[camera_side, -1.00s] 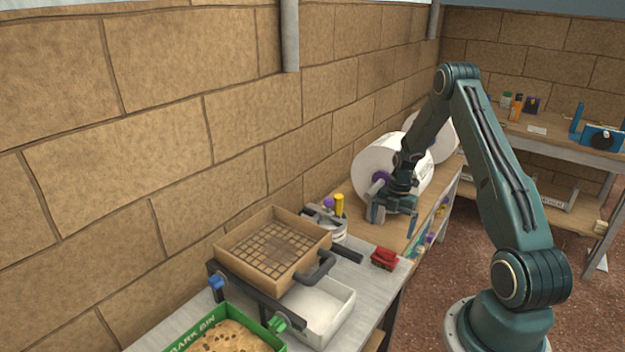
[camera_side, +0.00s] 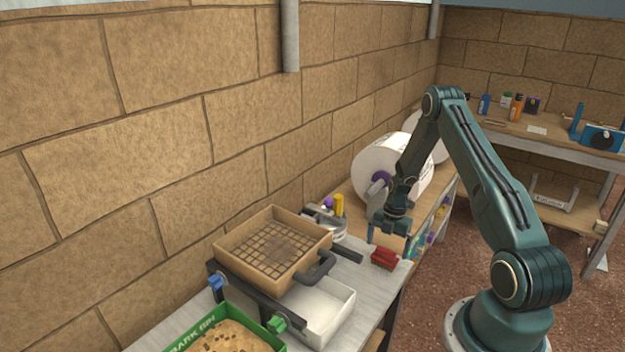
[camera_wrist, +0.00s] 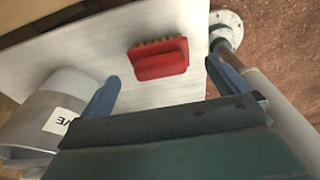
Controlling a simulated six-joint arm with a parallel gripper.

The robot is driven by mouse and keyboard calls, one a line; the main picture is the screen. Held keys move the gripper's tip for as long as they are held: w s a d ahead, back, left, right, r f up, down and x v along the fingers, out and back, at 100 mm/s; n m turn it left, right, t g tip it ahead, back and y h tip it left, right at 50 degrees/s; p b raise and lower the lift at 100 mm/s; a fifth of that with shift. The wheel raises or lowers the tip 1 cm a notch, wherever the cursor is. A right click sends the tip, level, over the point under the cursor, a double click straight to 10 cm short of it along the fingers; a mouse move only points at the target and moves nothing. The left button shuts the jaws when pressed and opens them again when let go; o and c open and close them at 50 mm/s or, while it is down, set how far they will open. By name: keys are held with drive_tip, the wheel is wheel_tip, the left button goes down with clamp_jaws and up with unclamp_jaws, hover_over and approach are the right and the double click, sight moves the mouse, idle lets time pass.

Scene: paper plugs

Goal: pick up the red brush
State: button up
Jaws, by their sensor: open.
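The red brush (camera_side: 384,258) lies on the grey tabletop near its right end, beside the dark handle bar of the sieve stand. In the wrist view the red brush (camera_wrist: 160,60) lies flat, with yellowish bristles along its upper edge. My gripper (camera_side: 388,240) is just above and behind the brush in the side view. In the wrist view my gripper (camera_wrist: 162,80) is open and empty. Its two blue-grey fingers stand wide apart, with the brush ahead between their lines. The fingers appear apart from the brush.
A wooden sieve (camera_side: 272,247) stands on a dark frame over a white tray (camera_side: 322,312). A green bin (camera_side: 215,335) is at the front. A grey container (camera_wrist: 62,110) with a label is left of my gripper. Large white paper rolls (camera_side: 385,165) stand behind.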

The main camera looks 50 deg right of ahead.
sight(386, 250)
drive_tip(key=shift+a+f, duration=0.2)
drive_tip(key=shift+f, duration=1.4)
drive_tip(key=c, duration=1)
drive_tip(key=shift+c, duration=0.2)
drive_tip(key=shift+r, duration=0.15)
wheel_tip(386, 250, up, 20)
